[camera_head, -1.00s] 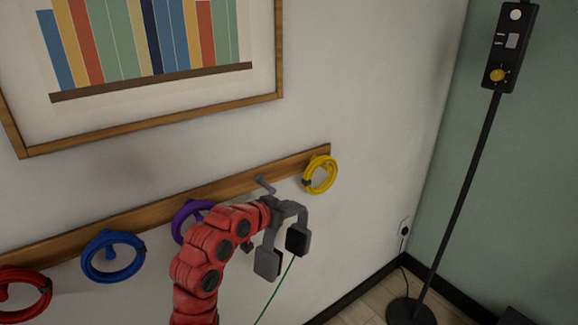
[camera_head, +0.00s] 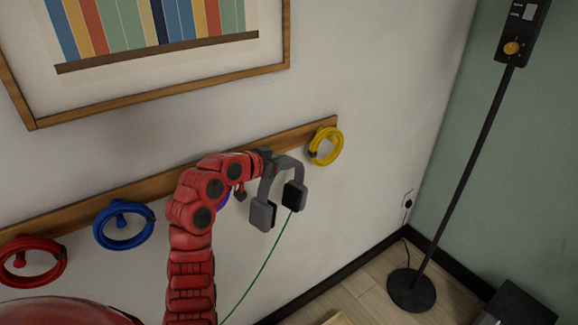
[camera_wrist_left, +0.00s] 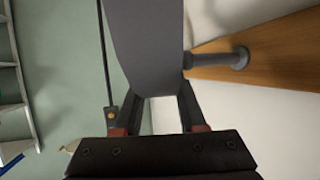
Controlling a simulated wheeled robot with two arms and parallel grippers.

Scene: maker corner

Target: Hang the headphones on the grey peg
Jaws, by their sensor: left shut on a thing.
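The headphones (camera_head: 263,213) have a grey headband, dark cushions and a thin green cable hanging down. My left gripper (camera_head: 266,158) is shut on the headband and holds the headphones in front of the wooden rail, cups downward. In the left wrist view the headband (camera_wrist_left: 147,45) rises from between the fingers. The grey peg (camera_wrist_left: 222,59) sticks out from the rail in that view, right beside the headband's edge. I cannot tell whether they touch. In the head view the peg is hidden behind my left arm and gripper. My right gripper is out of view.
The wooden rail (camera_head: 72,212) also carries coiled cables: red (camera_head: 34,262), blue (camera_head: 124,226), yellow (camera_head: 326,146) and a mostly hidden purple one. A framed picture (camera_head: 150,95) hangs above. A black stand (camera_head: 466,165) is at the right.

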